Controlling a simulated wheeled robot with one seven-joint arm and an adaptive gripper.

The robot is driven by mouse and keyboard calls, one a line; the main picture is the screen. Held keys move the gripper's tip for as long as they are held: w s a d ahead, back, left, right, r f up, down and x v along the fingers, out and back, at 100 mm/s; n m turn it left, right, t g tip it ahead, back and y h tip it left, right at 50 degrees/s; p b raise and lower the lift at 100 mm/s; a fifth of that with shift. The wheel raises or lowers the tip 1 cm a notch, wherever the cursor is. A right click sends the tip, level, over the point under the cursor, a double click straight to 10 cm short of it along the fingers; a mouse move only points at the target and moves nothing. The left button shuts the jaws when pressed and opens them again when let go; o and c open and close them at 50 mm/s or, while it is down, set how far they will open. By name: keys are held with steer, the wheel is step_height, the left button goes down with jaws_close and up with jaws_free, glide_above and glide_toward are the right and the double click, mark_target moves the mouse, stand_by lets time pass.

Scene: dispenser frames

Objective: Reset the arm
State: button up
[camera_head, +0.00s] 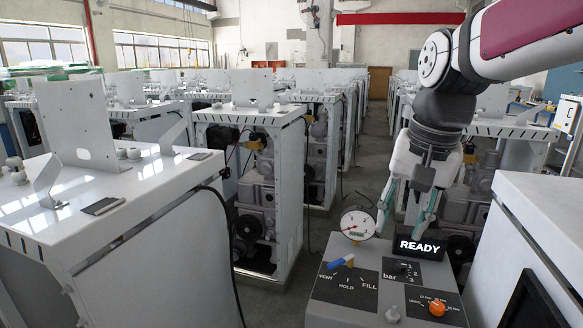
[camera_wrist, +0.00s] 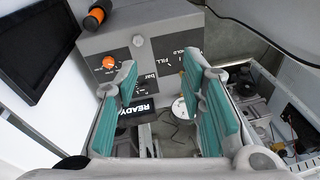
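My arm comes in from the upper right in the head view, and my gripper (camera_head: 407,218) points down over the far edge of a grey control box (camera_head: 335,290). In the wrist view my gripper (camera_wrist: 160,62) has its two teal-padded fingers spread apart with nothing held between them. A black display (camera_head: 418,247) on the box reads READY. A round pressure gauge (camera_head: 357,224) stands to the left of the fingers. A blue-handled selector (camera_head: 342,262) sits by the words VENT, HOLD and FILL. Whether a fingertip touches the display is unclear.
An orange knob (camera_head: 437,309) and a small bar switch (camera_head: 403,268) are on the box. A white cabinet (camera_head: 545,225) stands close on the right. White machine frames (camera_head: 255,115) fill the hall on both sides of an open aisle (camera_head: 365,185).

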steer(key=s+d+f+n+t+p, duration=0.1)
steer(key=s+n, duration=0.1)
steer(key=s, duration=0.8)
steer(key=s+f+n+t+p, duration=0.1)
steer(key=s+f+n, duration=0.1)
steer(key=s, duration=0.8)
steer(key=shift+s+d+n+h, duration=0.2)
steer(key=shift+d+n+h, duration=0.15)
steer(key=shift+n, duration=0.45)
steer(key=shift+d, duration=0.1)
stand_by(1.2)
